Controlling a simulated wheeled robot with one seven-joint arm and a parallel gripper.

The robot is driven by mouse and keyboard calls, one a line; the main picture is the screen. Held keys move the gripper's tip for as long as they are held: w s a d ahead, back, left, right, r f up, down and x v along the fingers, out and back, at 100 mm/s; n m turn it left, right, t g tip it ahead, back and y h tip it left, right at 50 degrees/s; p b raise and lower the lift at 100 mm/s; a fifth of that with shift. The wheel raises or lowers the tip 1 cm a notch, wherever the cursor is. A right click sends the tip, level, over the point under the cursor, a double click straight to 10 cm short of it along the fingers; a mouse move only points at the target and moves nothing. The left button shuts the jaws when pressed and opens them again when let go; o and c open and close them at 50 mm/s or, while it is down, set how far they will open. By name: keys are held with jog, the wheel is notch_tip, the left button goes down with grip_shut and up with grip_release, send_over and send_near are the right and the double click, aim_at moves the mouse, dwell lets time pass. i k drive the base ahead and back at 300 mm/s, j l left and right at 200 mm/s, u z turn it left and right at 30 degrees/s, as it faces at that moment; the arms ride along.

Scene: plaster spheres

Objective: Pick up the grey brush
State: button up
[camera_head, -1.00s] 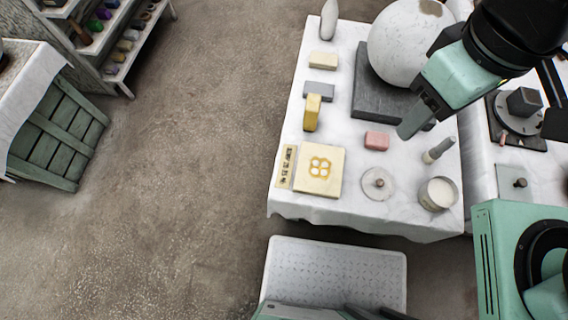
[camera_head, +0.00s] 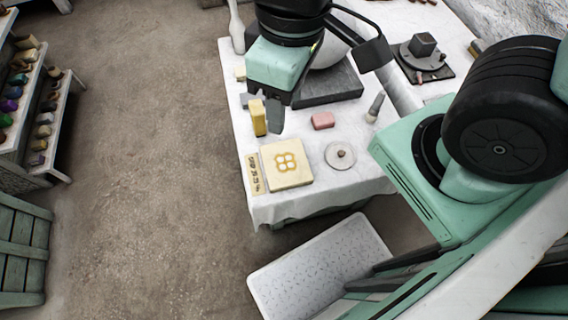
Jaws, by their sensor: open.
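A grey-handled piece (camera_head: 376,106) with a paler, wider foot, which looks like the grey brush, is on the white-covered table (camera_head: 290,209), toward its right side. My gripper (camera_head: 275,128) points down over the table, left of this piece and well apart from it. The jaws are open, with the fingers seen nearly edge-on and nothing visible between them. They appear just right of a yellow block (camera_head: 258,118); their height above the table is hard to tell.
A pink block (camera_head: 322,120), a pale disc with a knob (camera_head: 340,155) and a cream box with a flower mark (camera_head: 286,164) share the table. A dark slab (camera_head: 330,86) holds a large pale sphere, mostly hidden. Open floor lies left.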

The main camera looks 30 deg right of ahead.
aim_at(371, 116)
jog(key=l+z, duration=0.25)
jog(key=z, duration=0.2)
jog(key=i+l+z, duration=0.1)
jog(key=z, duration=0.35)
jog(key=l, duration=0.1)
